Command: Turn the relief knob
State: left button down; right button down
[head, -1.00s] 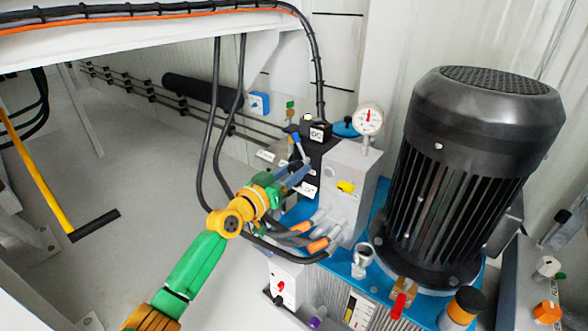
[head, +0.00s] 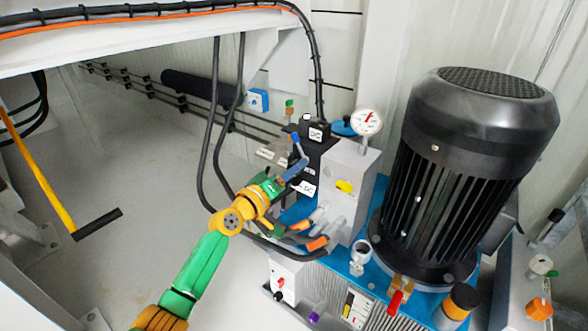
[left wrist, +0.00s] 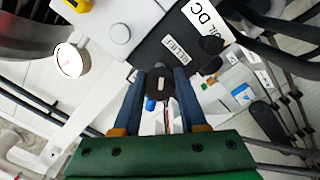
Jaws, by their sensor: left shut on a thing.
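The relief knob (left wrist: 160,84) is a small round black knob on the black valve block (left wrist: 186,55), by a white label reading RELIEF. In the left wrist view my left gripper (left wrist: 160,80) has one blue-grey finger on each side of the knob and is shut on it. In the head view my left gripper (head: 295,170) reaches the left side of the dark valve block (head: 314,152). The knob is hidden there behind the fingers. My right gripper is not in view.
A pressure gauge (head: 366,122) stands on the grey block (head: 344,190), right of the valve block. A large black motor (head: 470,180) stands farther right on the blue tank top (head: 345,262). Black hoses (head: 213,130) hang close to my left arm.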

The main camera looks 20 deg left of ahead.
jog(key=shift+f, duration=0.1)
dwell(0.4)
pick_arm(q)
jog(key=shift+c, duration=2.2)
grip_release()
jog(key=shift+s, duration=0.15)
jog(key=p+v, duration=0.2)
jog(key=v, duration=0.4)
jog(key=shift+s+a, duration=0.15)
jog(key=shift+s, duration=0.25)
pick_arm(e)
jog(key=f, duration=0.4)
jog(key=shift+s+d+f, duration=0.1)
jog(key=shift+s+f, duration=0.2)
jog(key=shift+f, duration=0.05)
